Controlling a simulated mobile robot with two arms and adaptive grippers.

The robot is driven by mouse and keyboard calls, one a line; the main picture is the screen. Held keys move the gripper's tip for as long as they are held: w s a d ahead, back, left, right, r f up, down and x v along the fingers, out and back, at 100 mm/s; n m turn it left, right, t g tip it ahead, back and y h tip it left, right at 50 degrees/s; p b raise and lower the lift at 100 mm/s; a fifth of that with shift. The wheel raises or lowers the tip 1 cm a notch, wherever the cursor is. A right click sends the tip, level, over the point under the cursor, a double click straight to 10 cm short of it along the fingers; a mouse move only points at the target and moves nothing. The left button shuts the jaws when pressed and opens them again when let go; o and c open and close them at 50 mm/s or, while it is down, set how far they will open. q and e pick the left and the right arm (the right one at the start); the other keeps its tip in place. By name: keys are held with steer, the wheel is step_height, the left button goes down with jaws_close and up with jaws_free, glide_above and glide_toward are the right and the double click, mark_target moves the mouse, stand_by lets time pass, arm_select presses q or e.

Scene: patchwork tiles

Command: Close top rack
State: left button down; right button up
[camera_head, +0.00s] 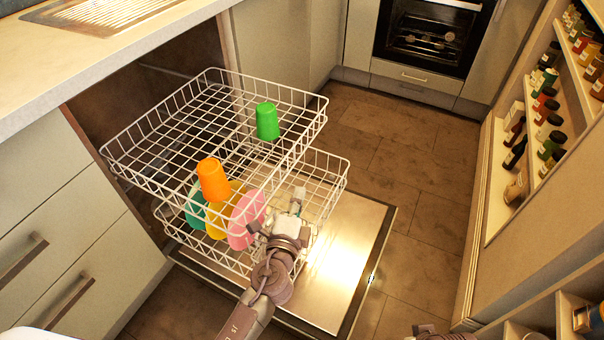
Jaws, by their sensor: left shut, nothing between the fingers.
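The top rack (152,133) is a white wire basket pulled out of the dishwasher, above the lower rack (333,183), which is also out. A green cup (267,121) and an orange cup (211,180) stand in the top rack. My left gripper (297,203) is shut and empty. In the picture it overlaps the front right part of the lower rack, below the top rack's front edge. Whether it touches the wires is unclear. My right gripper does not show; only a piece of what seems my right arm shows at the bottom edge.
The open dishwasher door (345,262) lies low under the racks. Pink (246,220), yellow and teal dishes sit in the lower rack. Drawers and a counter (60,62) flank the left. Bottle shelves (521,160) stand right. The tiled floor (415,165) between is clear.

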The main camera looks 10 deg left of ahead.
mark_target(292, 160)
arm_select(q)
steer(key=shift+w+a+r+p, duration=0.1)
steer(key=shift+w+a, duration=0.4)
steer(key=shift+w, duration=1.4)
steer(key=shift+w+a+p, duration=0.1)
steer(key=shift+w+a, duration=0.35)
steer(key=shift+w, duration=1.4)
steer(key=shift+w+a+r+p, duration=0.1)
steer(key=shift+w+a, duration=0.4)
steer(key=shift+w, duration=1.4)
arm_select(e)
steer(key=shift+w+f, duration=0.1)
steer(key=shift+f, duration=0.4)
arm_select(q)
steer(key=shift+f, duration=0.1)
steer(key=shift+a, duration=0.1)
